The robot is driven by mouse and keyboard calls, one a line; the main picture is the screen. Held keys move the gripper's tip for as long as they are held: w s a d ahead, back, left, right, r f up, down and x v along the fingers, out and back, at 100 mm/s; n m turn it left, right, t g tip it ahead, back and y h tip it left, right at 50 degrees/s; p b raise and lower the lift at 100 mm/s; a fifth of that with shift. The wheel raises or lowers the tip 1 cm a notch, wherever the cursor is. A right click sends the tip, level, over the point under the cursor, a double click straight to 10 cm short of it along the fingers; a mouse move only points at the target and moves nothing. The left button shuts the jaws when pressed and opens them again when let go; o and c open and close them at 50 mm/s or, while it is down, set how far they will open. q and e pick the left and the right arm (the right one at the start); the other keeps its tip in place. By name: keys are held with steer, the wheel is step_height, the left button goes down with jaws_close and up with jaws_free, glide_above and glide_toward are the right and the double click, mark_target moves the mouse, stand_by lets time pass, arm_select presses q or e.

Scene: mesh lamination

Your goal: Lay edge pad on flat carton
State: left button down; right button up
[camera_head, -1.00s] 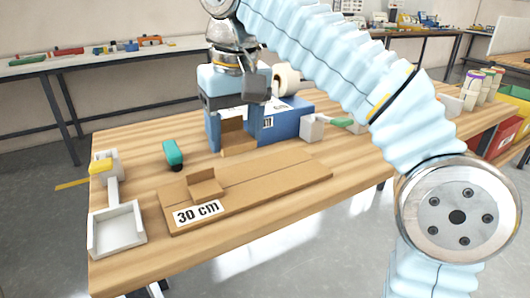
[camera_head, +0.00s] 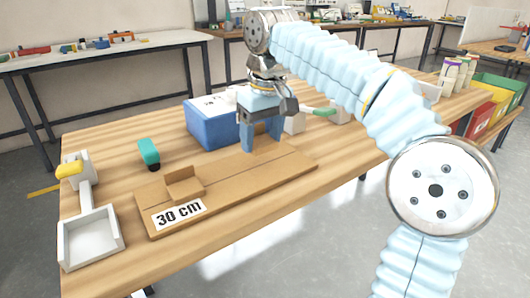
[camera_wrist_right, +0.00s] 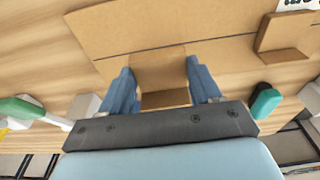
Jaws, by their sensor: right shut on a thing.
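The flat carton (camera_head: 232,190) lies on the wooden table, a long brown board with a "30 cm" label at its near left end. One brown L-shaped edge pad (camera_head: 184,187) sits on its left part; it also shows at the upper right of the right wrist view (camera_wrist_right: 283,36). My right gripper (camera_head: 262,148) is at the carton's back edge, right of that pad. It is shut on a second brown edge pad (camera_wrist_right: 164,99), seen between its fingers. I cannot tell whether this held pad touches the carton. My left gripper is not in view.
A blue box (camera_head: 212,128) stands behind the carton, close to the right gripper. A teal-handled tool (camera_head: 149,153) lies to its left. A white tray (camera_head: 90,238) and a yellow-topped holder (camera_head: 75,170) are at the table's left end. The front right of the table (camera_head: 350,160) is clear.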

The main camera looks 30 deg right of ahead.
mark_target(266, 141)
steer(key=f, duration=0.2)
steer(key=d+f, duration=0.1)
steer(key=f, duration=0.1)
steer(key=shift+w+f+b, duration=0.15)
steer(key=shift+w+b, duration=0.05)
steer(key=shift+b, duration=0.15)
steer(key=shift+f, duration=0.2)
steer(key=o, duration=1)
steer(key=shift+r, duration=0.1)
